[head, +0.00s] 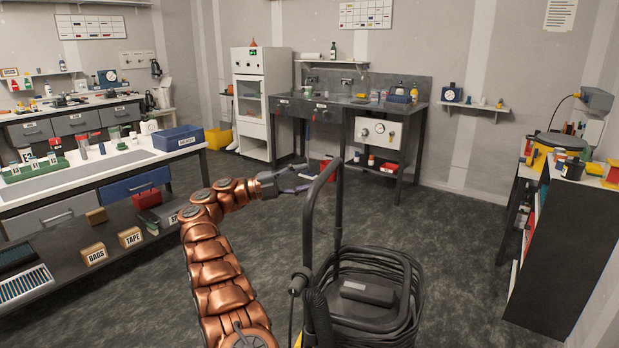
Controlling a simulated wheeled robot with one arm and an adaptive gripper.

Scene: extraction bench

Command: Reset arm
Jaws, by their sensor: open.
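My copper-coloured arm reaches up from the bottom of the head view and bends to the right. My gripper (306,178) is at its end, open, with nothing seen between its fingers. It is held in the air above the dark floor, in front of the grey sink bench (352,103). The black upright handle of a cart-like part stands just to the right of the gripper and overlaps the view near its fingertips.
At left, a white-topped bench (75,178) holds a blue bin (178,139) and racks. A white oven-like cabinet (262,105) stands at the back. A dark cabinet (563,245) with bottles is at right. The carpet (450,240) between is clear.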

